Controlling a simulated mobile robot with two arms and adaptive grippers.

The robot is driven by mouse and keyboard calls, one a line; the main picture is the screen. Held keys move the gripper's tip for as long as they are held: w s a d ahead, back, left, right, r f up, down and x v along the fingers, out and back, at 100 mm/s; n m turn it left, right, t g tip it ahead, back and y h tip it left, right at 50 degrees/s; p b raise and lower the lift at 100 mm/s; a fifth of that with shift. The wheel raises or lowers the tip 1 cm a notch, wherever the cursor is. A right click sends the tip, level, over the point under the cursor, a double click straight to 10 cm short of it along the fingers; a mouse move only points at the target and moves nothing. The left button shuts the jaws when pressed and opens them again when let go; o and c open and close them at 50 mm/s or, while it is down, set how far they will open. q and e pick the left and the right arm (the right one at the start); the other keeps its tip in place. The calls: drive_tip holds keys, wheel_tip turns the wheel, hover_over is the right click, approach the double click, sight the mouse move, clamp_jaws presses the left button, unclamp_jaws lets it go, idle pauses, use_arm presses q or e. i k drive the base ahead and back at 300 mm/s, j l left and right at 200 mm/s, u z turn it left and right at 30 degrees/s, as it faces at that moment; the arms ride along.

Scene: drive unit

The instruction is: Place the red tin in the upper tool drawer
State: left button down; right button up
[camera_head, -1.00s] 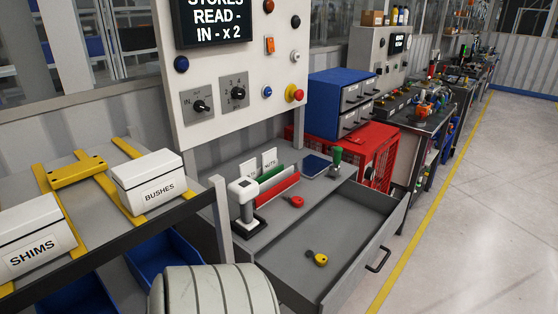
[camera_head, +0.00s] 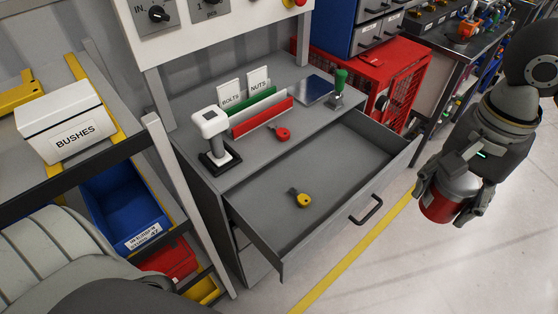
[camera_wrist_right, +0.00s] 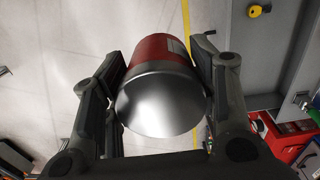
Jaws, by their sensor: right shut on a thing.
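The red tin (camera_head: 438,207) is held by my right gripper (camera_head: 450,196), which is shut around it at the right of the head view, above the floor. In the right wrist view the tin (camera_wrist_right: 160,95) sits between the two fingers, its silvery end facing the camera. The upper tool drawer (camera_head: 268,222) is pulled open in the middle of the head view, to the left of the gripper. The rest of the drawer floor is bare. My left gripper is not in view.
The drawer handle (camera_head: 368,208) sticks out in front. A red mesh cabinet (camera_head: 385,80) stands behind right.

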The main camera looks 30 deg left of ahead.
sight(315, 179)
drive_tip(key=i+u, duration=0.2)
drive_tip(key=u, duration=0.25)
drive_tip(key=i+l+u, duration=0.15)
drive_tip(key=u, duration=0.25)
drive_tip(key=i+l+u, duration=0.2)
drive_tip(key=u, duration=0.25)
drive_tip(key=i+l+u, duration=0.15)
drive_tip(key=u, duration=0.3)
